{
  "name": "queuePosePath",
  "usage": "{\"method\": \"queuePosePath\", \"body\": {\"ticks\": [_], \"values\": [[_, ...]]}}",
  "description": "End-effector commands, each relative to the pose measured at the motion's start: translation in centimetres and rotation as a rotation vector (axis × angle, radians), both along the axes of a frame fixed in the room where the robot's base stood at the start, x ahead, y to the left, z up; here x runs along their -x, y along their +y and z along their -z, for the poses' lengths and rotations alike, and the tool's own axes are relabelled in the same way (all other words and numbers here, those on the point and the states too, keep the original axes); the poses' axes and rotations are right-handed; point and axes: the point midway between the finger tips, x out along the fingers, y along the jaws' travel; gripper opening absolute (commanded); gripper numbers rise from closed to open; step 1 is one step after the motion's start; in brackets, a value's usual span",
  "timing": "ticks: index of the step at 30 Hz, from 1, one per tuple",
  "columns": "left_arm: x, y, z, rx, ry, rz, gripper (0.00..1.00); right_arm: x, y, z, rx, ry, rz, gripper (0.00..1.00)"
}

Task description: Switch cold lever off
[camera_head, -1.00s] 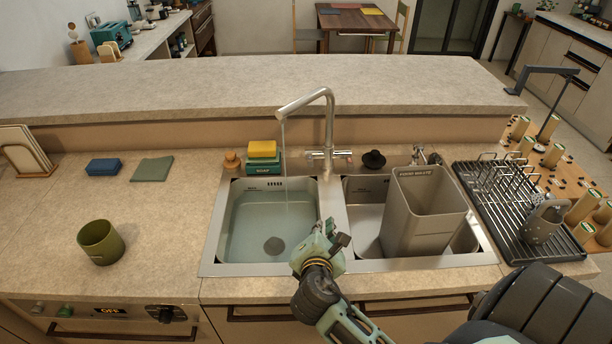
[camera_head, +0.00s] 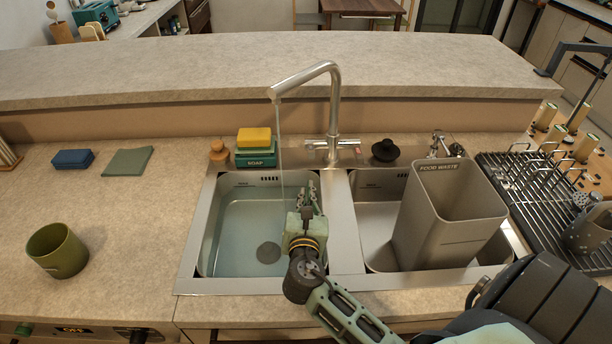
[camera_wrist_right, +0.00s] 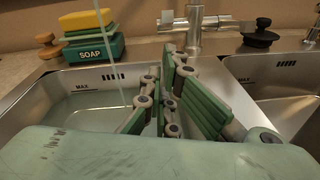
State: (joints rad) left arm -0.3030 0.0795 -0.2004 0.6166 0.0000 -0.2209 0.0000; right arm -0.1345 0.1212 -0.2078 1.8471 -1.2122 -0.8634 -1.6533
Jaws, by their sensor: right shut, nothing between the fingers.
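The silver faucet (camera_head: 334,110) stands behind the two sinks, and a thin stream of water runs from its spout into the left basin. Its lever handles (camera_head: 333,144) sit at the base, one to each side; the right one has a red mark. The faucet base also shows in the right wrist view (camera_wrist_right: 194,30). My right gripper (camera_head: 309,190) is over the right side of the left basin, in front of the faucet and apart from it. Its fingers (camera_wrist_right: 172,95) are shut and empty, pointing toward the faucet base. My left gripper is not in view.
The left basin (camera_head: 225,240) holds water. A food waste bin (camera_head: 440,215) stands in the right basin. A yellow sponge on a soap box (camera_head: 255,158), a wooden stopper (camera_head: 219,152) and a black plug (camera_head: 385,150) sit behind the sinks. A green cup (camera_head: 57,250) stands left.

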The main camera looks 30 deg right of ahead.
Motion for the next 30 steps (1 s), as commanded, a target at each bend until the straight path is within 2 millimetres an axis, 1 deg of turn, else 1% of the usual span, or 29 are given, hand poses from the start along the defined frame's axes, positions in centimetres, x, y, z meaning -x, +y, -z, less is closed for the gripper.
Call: {"method": "queuePosePath", "body": {"ticks": [11,14,24,30], "values": [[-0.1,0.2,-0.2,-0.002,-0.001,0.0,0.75,-0.3,-0.2,-0.1,0.001,-0.001,0.001,0.0],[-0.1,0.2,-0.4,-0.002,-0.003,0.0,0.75,-1.1,-0.8,0.0,0.002,-0.001,0.002,0.0],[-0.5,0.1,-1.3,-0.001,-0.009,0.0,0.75,-6.1,-4.2,0.7,0.001,-0.001,0.001,0.0],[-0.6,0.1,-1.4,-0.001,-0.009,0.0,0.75,-7.8,-5.3,1.1,-0.001,0.0,0.001,0.0]]}}
